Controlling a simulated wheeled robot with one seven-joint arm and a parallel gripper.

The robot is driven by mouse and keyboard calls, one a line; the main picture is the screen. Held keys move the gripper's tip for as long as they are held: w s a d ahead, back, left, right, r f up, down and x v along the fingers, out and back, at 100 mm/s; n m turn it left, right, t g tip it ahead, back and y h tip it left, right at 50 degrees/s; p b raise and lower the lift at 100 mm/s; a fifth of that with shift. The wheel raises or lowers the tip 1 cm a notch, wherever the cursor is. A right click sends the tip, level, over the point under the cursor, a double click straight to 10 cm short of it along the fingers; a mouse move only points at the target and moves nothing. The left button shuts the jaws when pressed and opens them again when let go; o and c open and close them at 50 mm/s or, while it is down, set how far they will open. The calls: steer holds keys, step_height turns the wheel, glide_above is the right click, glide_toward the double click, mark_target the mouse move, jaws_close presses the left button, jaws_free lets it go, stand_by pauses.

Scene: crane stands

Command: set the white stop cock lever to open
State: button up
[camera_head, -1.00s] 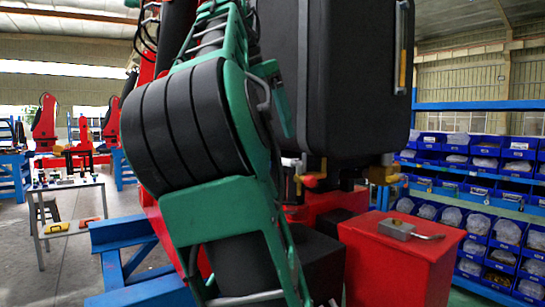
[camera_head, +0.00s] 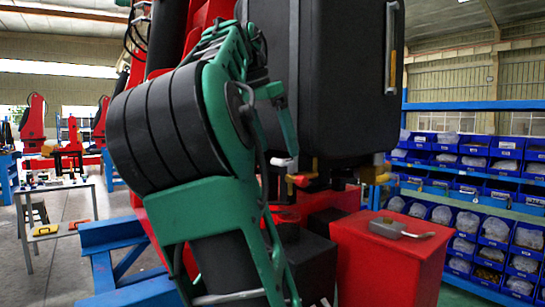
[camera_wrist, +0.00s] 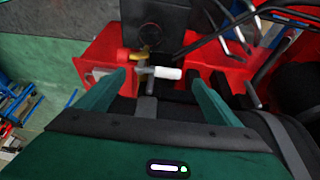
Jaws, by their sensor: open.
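The white stop cock lever (camera_wrist: 165,73) lies roughly sideways in the wrist view, with its left end at a brass-coloured fitting (camera_wrist: 137,57). It also shows in the head view (camera_head: 283,161), under the large black case (camera_head: 335,80), just past my arm. My gripper (camera_wrist: 158,78) has its two green fingers spread wide. The lever appears between the fingertips in the picture, with no finger seen touching it. Whether it is at the same depth as the fingertips I cannot tell. My arm hides part of the area left of the lever in the head view.
An orange-red handle (camera_head: 301,179) and a brass fitting (camera_head: 375,174) are close by under the case. A red box (camera_head: 385,265) with a grey metal lever piece (camera_head: 395,229) on top stands at the right. Dark hoses (camera_wrist: 235,30) cross the upper right of the wrist view.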

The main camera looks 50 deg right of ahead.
mark_target(283, 163)
steer(key=shift+x, duration=1.65)
